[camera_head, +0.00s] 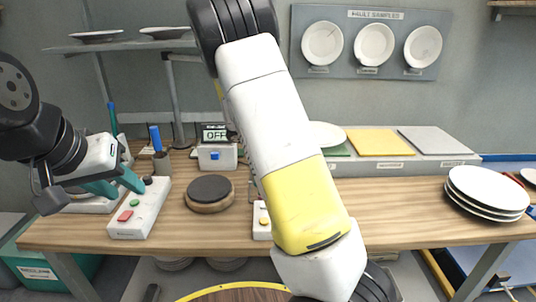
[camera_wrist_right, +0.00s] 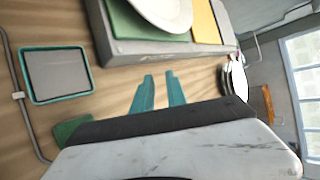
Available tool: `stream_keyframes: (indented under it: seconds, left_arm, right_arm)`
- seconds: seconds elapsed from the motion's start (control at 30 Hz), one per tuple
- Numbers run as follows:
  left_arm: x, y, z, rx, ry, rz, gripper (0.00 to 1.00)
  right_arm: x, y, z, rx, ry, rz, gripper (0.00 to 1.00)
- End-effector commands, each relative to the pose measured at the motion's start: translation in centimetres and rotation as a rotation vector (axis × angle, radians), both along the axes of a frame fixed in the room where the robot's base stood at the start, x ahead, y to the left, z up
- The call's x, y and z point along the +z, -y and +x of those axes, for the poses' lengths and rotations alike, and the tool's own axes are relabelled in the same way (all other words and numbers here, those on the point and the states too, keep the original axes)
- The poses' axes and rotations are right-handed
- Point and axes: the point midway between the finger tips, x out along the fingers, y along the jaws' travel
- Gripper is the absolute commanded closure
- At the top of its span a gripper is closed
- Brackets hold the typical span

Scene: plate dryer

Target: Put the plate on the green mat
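A white plate (camera_head: 327,134) lies over the green mat (camera_head: 338,151) on the raised grey platform at the back of the table, partly hidden by my right arm. In the right wrist view the plate (camera_wrist_right: 165,10) covers much of the green mat (camera_wrist_right: 128,24) and appears to rest on it. My right gripper (camera_wrist_right: 158,92) is apart from the plate, its teal fingers open with nothing between them. It does not show in the head view. My left gripper (camera_head: 118,185) is at the left above a white button box, its teal fingers apart and empty.
Yellow (camera_head: 380,142) and grey (camera_head: 437,140) mats lie right of the green one. A plate stack (camera_head: 487,190) stands at the table's right end. A round dark pad (camera_head: 210,189), a button box (camera_head: 140,208) and a display reading OFF (camera_head: 215,134) are left of my right arm.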

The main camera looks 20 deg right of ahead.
Motion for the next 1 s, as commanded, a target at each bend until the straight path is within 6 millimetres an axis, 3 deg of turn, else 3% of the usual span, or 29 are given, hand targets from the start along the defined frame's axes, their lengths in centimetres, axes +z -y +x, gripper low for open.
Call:
stream_keyframes:
  seconds: [0.03, 0.17, 0.4, 0.7, 0.87, 0.9, 1.0]
  left_arm:
    - [0.0, 0.0, 0.0, 0.0, 0.0, 0.0, 0.64]
    - [0.0, 0.0, 0.0, 0.0, 0.0, 0.0, 0.64]
    - [0.0, 0.0, 0.0, 0.0, 0.0, 0.0, 0.64]
    - [0.0, 0.0, 0.0, 0.0, 0.0, 0.0, 0.64]
    - [0.0, 0.0, 0.0, 0.0, 0.0, 0.0, 0.64]
    - [0.0, 0.0, 0.0, 0.0, 0.0, 0.0, 0.64]
    - [0.0, 0.0, 0.0, 0.0, 0.0, 0.0, 0.64]
  right_arm:
    - [0.4, 0.1, -2.0, -0.138, 0.114, 0.138, 0.82]
    - [1.5, -1.2, -6.7, -0.518, 0.386, 0.452, 0.82]
    - [6.0, -5.6, -14.5, -1.266, 0.788, 0.92, 0.82]
    - [12.7, -11.6, -23.7, -2.222, 1.06, 1.286, 0.82]
    - [14.5, -13.8, -26.9, -2.577, 1.087, 1.353, 0.82]
    - [14.7, -14.2, -27.4, 2.607, -1.075, -1.343, 0.82]
    - [15.0, -14.8, -28.0, 2.569, -1.024, -1.285, 0.82]
